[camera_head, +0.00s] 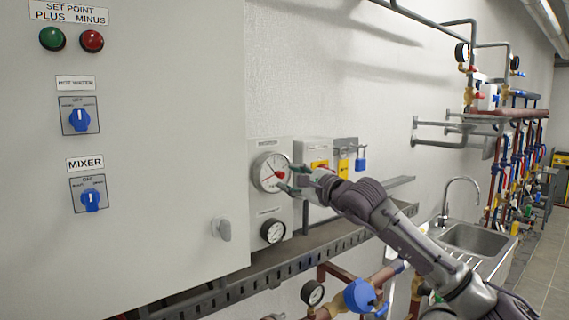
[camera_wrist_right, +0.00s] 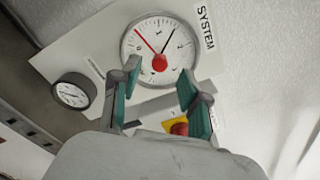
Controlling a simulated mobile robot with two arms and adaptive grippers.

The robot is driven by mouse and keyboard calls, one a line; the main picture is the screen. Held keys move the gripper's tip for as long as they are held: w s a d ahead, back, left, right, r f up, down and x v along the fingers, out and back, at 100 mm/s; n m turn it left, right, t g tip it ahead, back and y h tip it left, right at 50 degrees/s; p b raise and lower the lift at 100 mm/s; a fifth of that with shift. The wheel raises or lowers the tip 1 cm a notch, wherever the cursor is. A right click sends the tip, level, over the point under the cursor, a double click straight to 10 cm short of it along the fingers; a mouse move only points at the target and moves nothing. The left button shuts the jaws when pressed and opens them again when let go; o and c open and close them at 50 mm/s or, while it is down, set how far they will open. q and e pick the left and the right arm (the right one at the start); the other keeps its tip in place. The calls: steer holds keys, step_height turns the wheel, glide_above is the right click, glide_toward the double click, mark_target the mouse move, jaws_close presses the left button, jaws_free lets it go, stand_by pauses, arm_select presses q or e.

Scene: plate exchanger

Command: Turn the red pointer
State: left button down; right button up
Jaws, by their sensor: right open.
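The red pointer (camera_wrist_right: 146,42) is on a round white gauge (camera_wrist_right: 177,29), with a red knob (camera_wrist_right: 160,63) at its middle. A black needle shows on the same dial. In the head view the gauge (camera_head: 265,172) is on a wall panel right of the cabinet, its red knob (camera_head: 279,175) near my fingers. My right gripper (camera_head: 287,180) is in front of the gauge. In the wrist view the right gripper's two fingers (camera_wrist_right: 160,82) are open, one on each side below the knob, with nothing between them. I cannot tell whether they touch the dial. My left gripper is not in view.
A smaller gauge (camera_head: 273,231) is below the large one. A grey cabinet (camera_head: 150,250) with blue switches fills the left. A yellow and red switch box (camera_head: 318,160) is close to the right gripper. A slotted cable tray (camera_head: 300,250) runs below. A sink (camera_head: 470,238) is at right.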

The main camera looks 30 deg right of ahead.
mark_target(280, 175)
steer(key=shift+w+a+r+p, duration=0.1)
steer(key=shift+w+p, duration=0.15)
steer(key=shift+w, duration=0.3)
steer(key=shift+w+a+r+p, duration=0.1)
steer(key=shift+w+p, duration=0.1)
steer(key=shift+w, duration=0.35)
steer(key=shift+w+f, duration=0.2)
steer(key=shift+w, duration=0.15)
steer(key=shift+c, duration=0.3)
jaws_close()
